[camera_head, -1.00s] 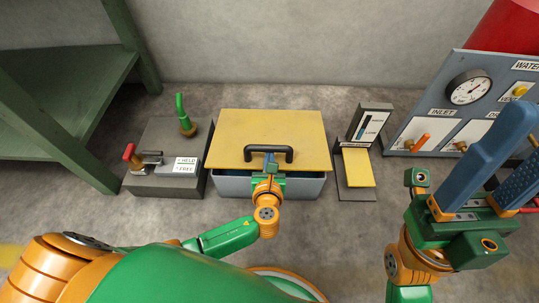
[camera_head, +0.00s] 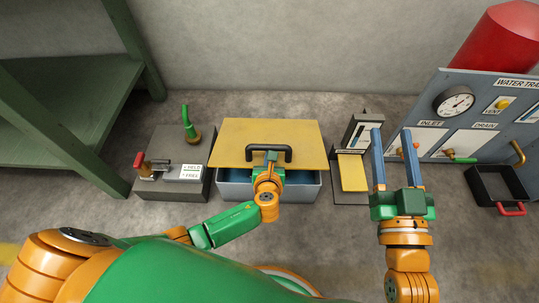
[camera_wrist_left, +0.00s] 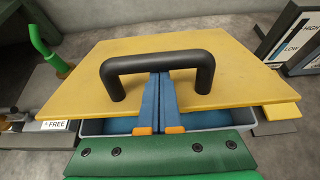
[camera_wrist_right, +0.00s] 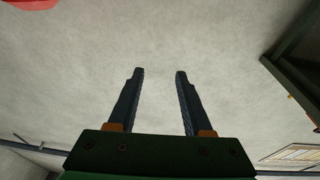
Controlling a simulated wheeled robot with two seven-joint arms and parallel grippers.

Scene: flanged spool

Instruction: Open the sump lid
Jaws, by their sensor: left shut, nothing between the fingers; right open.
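The yellow sump lid (camera_head: 230,141) lies over the grey sump box (camera_head: 240,195) in the head view, with a gap along its front edge that shows blue inside. The lid's black handle (camera_head: 250,150) stands near its front edge and is large in the left wrist view (camera_wrist_left: 205,68). My left gripper (camera_wrist_left: 160,78) is shut and empty, with its fingers reaching up to the handle bar; whether the tips touch it I cannot tell. My right gripper (camera_head: 392,131) is open and empty, right of the box, and its fingers also show apart in the right wrist view (camera_wrist_right: 160,72).
A level gauge (camera_head: 360,133) with a yellow plate stands right. A water panel (camera_head: 475,75), a black tray (camera_head: 490,185) and a green shelf (camera_head: 60,110) flank the area.

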